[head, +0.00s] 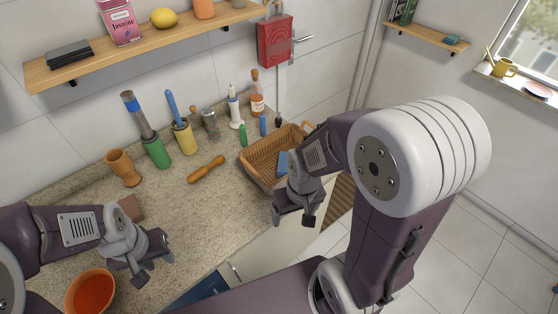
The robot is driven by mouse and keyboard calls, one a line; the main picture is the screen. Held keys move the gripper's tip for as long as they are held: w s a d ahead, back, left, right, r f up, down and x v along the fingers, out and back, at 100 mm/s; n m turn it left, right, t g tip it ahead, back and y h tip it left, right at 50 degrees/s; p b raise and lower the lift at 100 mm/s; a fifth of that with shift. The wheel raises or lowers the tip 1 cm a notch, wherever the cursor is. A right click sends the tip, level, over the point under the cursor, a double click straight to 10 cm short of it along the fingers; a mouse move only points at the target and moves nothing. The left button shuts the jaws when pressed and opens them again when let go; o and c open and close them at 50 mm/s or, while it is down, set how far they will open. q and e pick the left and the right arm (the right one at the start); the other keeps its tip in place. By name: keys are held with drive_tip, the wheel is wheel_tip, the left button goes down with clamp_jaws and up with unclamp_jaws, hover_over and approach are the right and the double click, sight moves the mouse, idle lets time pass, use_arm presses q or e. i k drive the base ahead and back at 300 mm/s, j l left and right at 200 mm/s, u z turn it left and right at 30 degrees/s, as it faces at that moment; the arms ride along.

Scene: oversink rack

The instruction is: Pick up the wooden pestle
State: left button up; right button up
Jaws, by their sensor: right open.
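The wooden pestle (206,169) lies on its side on the speckled stone counter, in the middle of the head view. It is a brown turned stick, angled up to the right, with nothing touching it. My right gripper (296,216) is open and empty, to the right of and nearer than the pestle, by the front of the wicker basket. My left gripper (142,266) looks open and empty, low at the left, by the orange bowl and well apart from the pestle.
A wooden mortar-like cup (123,168), green (155,151) and yellow (185,138) holders, and bottles stand along the wall. The wicker basket (262,157) is right of the pestle. An orange bowl (90,292) sits front left. The counter around the pestle is clear. A shelf (150,43) hangs above.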

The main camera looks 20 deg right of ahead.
sight(201, 172)
drive_tip(key=j+u, duration=0.2)
drive_tip(key=u, duration=0.2)
drive_tip(key=j+u, duration=0.2)
drive_tip(key=u, duration=0.2)
drive_tip(key=j+u, duration=0.2)
drive_tip(key=u, duration=0.25)
